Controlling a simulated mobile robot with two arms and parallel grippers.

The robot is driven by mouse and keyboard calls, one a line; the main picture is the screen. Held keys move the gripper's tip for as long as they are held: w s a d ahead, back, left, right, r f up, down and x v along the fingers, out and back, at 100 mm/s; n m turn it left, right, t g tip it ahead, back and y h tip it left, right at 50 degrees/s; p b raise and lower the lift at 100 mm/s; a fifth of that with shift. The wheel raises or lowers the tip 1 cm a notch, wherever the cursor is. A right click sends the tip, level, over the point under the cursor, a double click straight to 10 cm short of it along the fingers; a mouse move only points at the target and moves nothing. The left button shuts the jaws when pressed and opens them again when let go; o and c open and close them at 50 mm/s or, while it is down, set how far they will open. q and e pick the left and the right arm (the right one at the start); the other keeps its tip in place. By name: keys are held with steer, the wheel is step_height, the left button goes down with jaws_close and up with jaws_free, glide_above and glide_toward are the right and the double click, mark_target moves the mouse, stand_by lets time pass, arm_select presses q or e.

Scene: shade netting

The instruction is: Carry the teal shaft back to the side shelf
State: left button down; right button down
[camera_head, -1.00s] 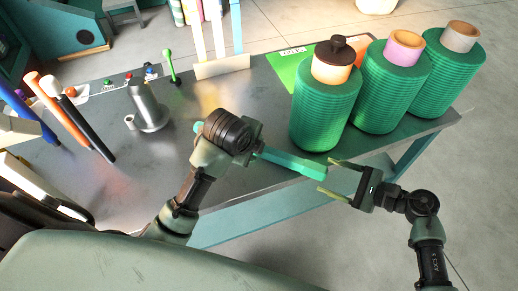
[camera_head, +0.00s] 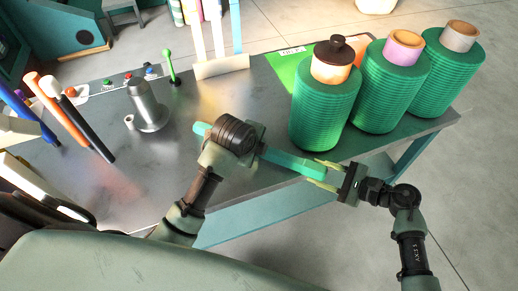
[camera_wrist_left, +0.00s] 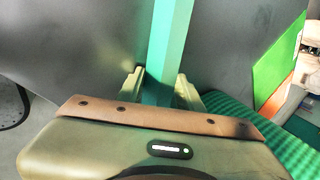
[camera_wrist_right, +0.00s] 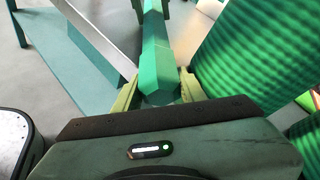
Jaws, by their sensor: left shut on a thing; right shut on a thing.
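The teal shaft (camera_head: 293,163) lies slanted across the front of the metal table in the head view. My left gripper (camera_wrist_left: 158,95) is shut on it around its middle; in the head view the left wrist hides part of the shaft, and its far end shows left of the wrist. My right gripper (camera_head: 324,178) is shut on the shaft's right end, past the table's front edge. The right wrist view shows the shaft (camera_wrist_right: 156,60) between both fingers. I cannot make out which thing is the side shelf.
Three green netting rolls (camera_head: 324,108) stand at the table's right, close behind the shaft. A grey metal cylinder (camera_head: 147,106) and a green upright tool (camera_head: 171,66) stand on the table (camera_head: 205,105). Orange, black and blue rods (camera_head: 65,112) lean at the left.

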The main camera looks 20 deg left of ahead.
arm_select(q)
steer(key=shift+w+r, duration=0.15)
steer(key=shift+r, duration=0.1)
arm_select(e)
steer(key=shift+w+r, duration=0.15)
steer(key=shift+r, duration=0.15)
arm_select(q)
steer(key=shift+r, duration=0.1)
arm_select(e)
steer(key=shift+r, duration=0.1)
